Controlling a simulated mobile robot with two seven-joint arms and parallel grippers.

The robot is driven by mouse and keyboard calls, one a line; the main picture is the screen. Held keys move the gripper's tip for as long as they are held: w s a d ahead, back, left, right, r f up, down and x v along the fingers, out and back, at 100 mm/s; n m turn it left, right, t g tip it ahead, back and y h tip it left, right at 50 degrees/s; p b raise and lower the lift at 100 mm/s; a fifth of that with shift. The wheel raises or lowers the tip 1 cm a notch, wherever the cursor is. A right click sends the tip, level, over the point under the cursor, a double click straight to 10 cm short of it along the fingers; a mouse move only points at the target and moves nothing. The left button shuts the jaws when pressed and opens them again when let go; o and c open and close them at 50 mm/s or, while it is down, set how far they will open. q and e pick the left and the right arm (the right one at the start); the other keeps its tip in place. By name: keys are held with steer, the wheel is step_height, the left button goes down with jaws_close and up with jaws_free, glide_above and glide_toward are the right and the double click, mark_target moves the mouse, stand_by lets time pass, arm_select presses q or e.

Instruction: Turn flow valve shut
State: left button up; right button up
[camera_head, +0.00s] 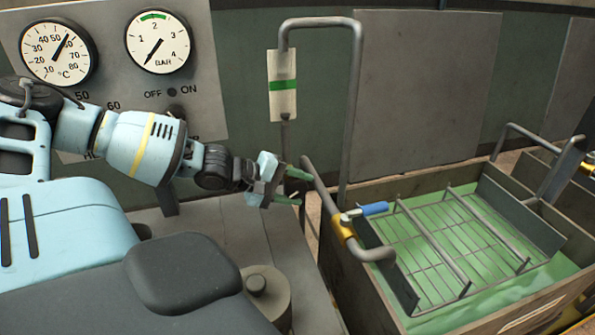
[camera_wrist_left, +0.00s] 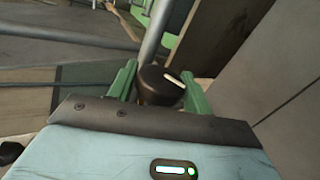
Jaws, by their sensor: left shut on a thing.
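The flow valve is on the slanting grey pipe (camera_head: 323,198) at the tank's left edge. It has a yellow body (camera_head: 341,228) and a blue lever (camera_head: 374,209) that sticks out to the right, across the pipe. My left gripper (camera_head: 290,186) is up and left of the valve, apart from the blue lever. In the left wrist view its green fingers (camera_wrist_left: 160,88) are shut on a dark round knob (camera_wrist_left: 153,92) with a white mark. What the knob belongs to is hidden. My right gripper is not in view.
A tank (camera_head: 357,300) with green liquid and a wire rack (camera_head: 425,243) stands at the right. A tall bent pipe (camera_head: 356,100) rises behind the gripper. A gauge panel (camera_head: 105,100) is at the back left. A small round post (camera_head: 268,300) stands at the front.

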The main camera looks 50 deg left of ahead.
arm_select(q)
steer(key=shift+f+g, duration=0.1)
steer(key=shift+g, duration=0.2)
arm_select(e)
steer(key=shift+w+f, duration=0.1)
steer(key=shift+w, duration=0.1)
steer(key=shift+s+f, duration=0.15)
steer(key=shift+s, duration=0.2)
arm_select(q)
steer(key=o, duration=1)
steer(key=shift+c, duration=0.2)
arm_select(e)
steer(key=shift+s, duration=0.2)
